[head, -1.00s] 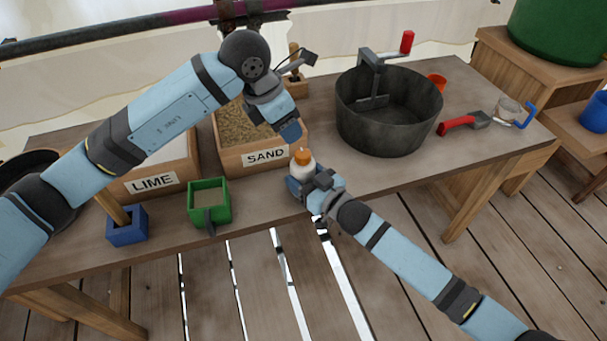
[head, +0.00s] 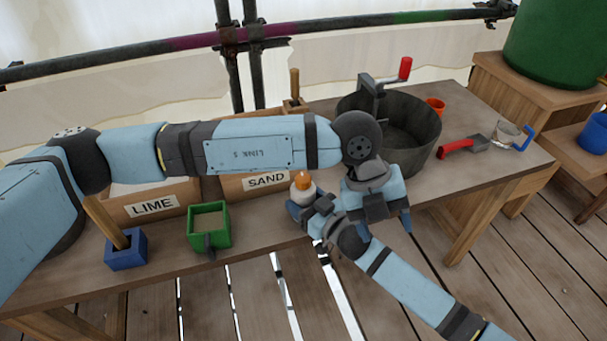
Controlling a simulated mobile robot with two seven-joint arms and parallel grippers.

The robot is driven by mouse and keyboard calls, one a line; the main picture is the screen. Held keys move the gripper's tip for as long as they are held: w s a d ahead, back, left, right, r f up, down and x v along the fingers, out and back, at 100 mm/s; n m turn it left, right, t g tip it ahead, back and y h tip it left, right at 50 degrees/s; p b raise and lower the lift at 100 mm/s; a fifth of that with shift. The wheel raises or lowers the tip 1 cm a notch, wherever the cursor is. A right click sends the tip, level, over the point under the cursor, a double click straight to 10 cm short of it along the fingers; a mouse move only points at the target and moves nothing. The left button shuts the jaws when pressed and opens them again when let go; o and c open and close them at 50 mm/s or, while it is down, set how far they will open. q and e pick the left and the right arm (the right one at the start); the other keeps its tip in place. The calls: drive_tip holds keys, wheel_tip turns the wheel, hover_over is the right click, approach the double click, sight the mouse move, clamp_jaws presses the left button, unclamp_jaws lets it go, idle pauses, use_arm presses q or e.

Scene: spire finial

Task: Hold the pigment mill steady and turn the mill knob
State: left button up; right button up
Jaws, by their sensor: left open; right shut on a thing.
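The pigment mill (head: 303,194) is a small white body with an orange mill knob (head: 302,180) on top. It stands upright near the table's front edge, in front of the sand box. My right gripper (head: 304,211) is shut on the mill low on its body, and its fingers hide the base. My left gripper (head: 378,218) is open and empty, pointing down to the right of the mill, apart from the knob. Its wrist overlaps my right wrist in the picture; I cannot tell the gap between them.
The sand box (head: 267,181) and lime box (head: 152,206) stand behind. A green square container (head: 209,227) and a blue block with a wooden handle (head: 126,251) are to the left. A large dark pot (head: 425,132) with a crank and a red-handled trowel (head: 457,148) are to the right.

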use_arm(q)
drive_tip(key=w+a+n+t+y, duration=0.1)
drive_tip(key=w+a+n+y, duration=0.2)
drive_tip(key=w+a+n, duration=0.35)
drive_tip(key=n+t+y, duration=0.1)
drive_tip(key=n+t, duration=0.1)
drive_tip(key=n, duration=0.8)
approach(303, 177)
drive_tip(key=f, duration=0.9)
drive_tip(key=shift+s+d+f, duration=0.1)
drive_tip(key=shift+d+f, duration=0.1)
drive_tip(key=shift+f, duration=0.1)
drive_tip(key=c, duration=0.9)
drive_tip(key=shift+c, duration=0.2)
